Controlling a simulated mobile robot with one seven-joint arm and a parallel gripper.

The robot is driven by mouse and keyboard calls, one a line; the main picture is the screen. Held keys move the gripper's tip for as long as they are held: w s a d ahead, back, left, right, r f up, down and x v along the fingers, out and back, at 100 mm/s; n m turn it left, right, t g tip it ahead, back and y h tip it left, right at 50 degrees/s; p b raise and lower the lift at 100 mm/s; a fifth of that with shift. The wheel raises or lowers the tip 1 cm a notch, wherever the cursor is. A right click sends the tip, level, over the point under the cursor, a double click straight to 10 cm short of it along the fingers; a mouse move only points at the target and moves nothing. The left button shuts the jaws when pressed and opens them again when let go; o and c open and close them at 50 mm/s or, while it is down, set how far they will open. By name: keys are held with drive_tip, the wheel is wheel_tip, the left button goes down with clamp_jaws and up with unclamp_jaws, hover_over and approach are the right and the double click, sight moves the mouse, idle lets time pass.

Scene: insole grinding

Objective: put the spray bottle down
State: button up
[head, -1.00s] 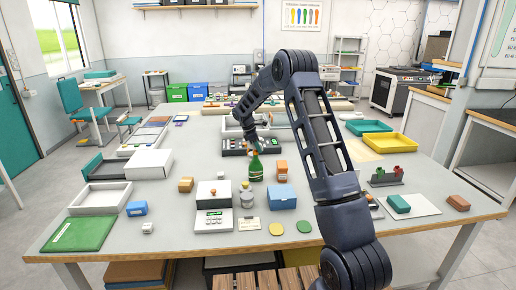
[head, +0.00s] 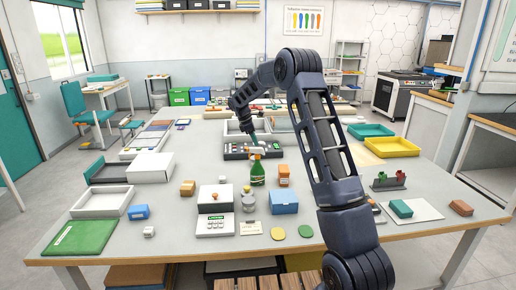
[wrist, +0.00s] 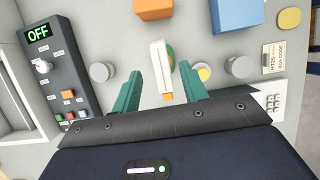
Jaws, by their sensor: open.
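The spray bottle (head: 257,174), green with a pale spray head, stands upright on the grey worktable (head: 170,215) near its middle. In the wrist view the bottle (wrist: 161,62) shows from above, with its white head and orange tip pointing toward my gripper. My gripper (wrist: 160,82) is open, its two teal fingers apart on either side of the spray head. In the head view my gripper (head: 254,141) is just above and behind the bottle. I cannot tell whether a finger touches it.
A dark control box (wrist: 52,65) reading OFF is near my gripper. Grey cylinders (wrist: 240,67) stand close to the bottle. An orange box (head: 284,173) and a blue box (head: 284,201) stand to its right. The tabletop further left has clear patches between trays.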

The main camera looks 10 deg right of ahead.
drive_tip(key=v, duration=0.4)
drive_tip(key=shift+a+r, duration=0.1)
drive_tip(key=shift+r, duration=0.1)
drive_tip(key=s+d+r+m+t+y, duration=0.1)
drive_tip(key=s+d+r+m, duration=0.3)
drive_tip(key=s, duration=0.4)
drive_tip(key=s+d+r+m, duration=0.1)
drive_tip(key=s+d+r, duration=0.3)
drive_tip(key=s+r, duration=0.35)
drive_tip(key=s+d+r+m+t+y, duration=0.1)
drive_tip(key=s+d+r+m, duration=0.3)
drive_tip(key=s, duration=0.5)
drive_tip(key=s+d+f+m+t, duration=0.1)
drive_tip(key=s+d+m, duration=0.1)
drive_tip(key=s, duration=0.7)
drive_tip(key=s+d+f+m+y, duration=0.1)
drive_tip(key=s+m, duration=0.3)
drive_tip(key=s, duration=0.6)
drive_tip(key=s+d+f+m+t+y, duration=0.1)
drive_tip(key=s+d+f+m, duration=0.1)
drive_tip(key=s, duration=0.7)
drive_tip(key=shift+s+d+f+m+t, duration=0.3)
drive_tip(key=shift+d+f+m, duration=0.15)
drive_tip(key=shift+d, duration=0.45)
